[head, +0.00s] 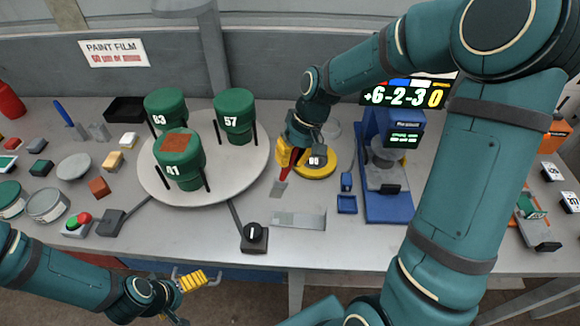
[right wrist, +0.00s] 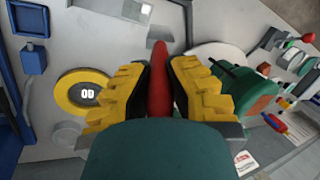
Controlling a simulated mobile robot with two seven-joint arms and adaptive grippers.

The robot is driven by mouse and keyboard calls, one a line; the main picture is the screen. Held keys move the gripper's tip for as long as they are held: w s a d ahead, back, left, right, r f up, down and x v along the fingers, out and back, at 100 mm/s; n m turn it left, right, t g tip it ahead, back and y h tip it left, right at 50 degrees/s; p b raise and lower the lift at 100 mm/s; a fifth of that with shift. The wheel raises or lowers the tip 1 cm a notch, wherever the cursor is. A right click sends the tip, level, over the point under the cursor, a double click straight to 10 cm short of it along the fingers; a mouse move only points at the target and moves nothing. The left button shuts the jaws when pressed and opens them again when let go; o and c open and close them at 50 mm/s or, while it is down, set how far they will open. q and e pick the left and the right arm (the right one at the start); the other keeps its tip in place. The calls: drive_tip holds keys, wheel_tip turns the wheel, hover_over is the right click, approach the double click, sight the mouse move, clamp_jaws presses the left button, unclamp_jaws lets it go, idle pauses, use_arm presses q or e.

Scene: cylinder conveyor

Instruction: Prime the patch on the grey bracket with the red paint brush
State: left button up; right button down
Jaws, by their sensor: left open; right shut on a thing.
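The red paint brush (head: 289,165) is held in my right gripper (head: 290,152), above the table to the right of the turntable. Its grey head points down toward the front. In the right wrist view the red handle (right wrist: 160,85) lies between the two yellow fingers of the right gripper (right wrist: 160,75). The grey bracket (head: 300,220) lies near the table's front edge, ahead of the brush head and apart from it in the picture. It also shows at the top of the right wrist view (right wrist: 133,10); its patch is hard to make out. My left gripper (head: 192,281) is open and empty before the table.
A yellow round disc (head: 318,170) and a blue stand with a display (head: 388,205) are to the right. A black knob box (head: 254,238) sits left of the bracket. Small items crowd the left side.

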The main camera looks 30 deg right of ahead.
drive_tip(key=s+a+f+b, duration=0.1)
drive_tip(key=b, duration=0.1)
drive_tip(key=s+a+f+b, duration=0.1)
drive_tip(key=s+f+b, duration=0.1)
drive_tip(key=shift+a+b, duration=0.1)
drive_tip(key=shift+b, duration=0.25)
drive_tip(key=shift+w+r, duration=0.15)
idle(0.4)
